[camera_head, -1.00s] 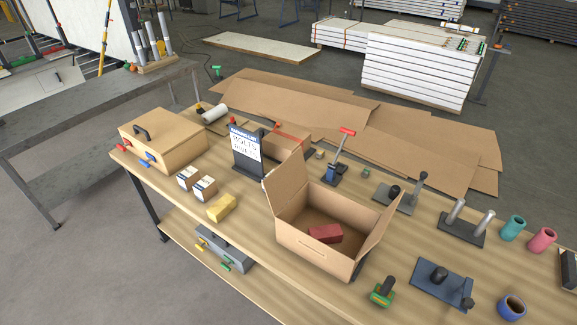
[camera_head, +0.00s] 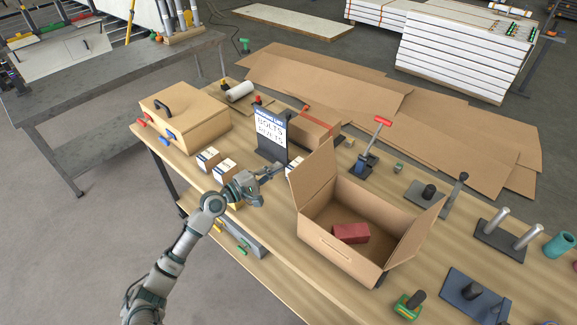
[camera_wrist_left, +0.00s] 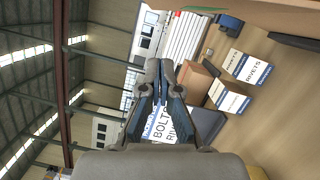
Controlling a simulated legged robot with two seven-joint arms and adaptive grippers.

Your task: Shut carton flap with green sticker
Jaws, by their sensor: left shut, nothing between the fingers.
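The open cardboard carton (camera_head: 338,262) stands on the workbench in the head view. Its left flap (camera_head: 313,180) stands up and its right flap (camera_head: 418,222) leans outward. I see no green sticker on the sides that show. A dark red block (camera_head: 350,233) lies inside. My left gripper (camera_head: 274,172) is shut and empty, left of the left flap and apart from it, in front of the bolts-and-rivets sign. Its closed fingers also show in the left wrist view (camera_wrist_left: 160,78). My right gripper is not in view.
The sign (camera_head: 271,135) stands behind my left gripper. Small white-labelled boxes (camera_head: 225,170) and a wooden case (camera_head: 186,118) are to the left. A red-handled clamp (camera_head: 370,148) stands behind the carton. A green-based tool (camera_head: 408,305) sits in front right.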

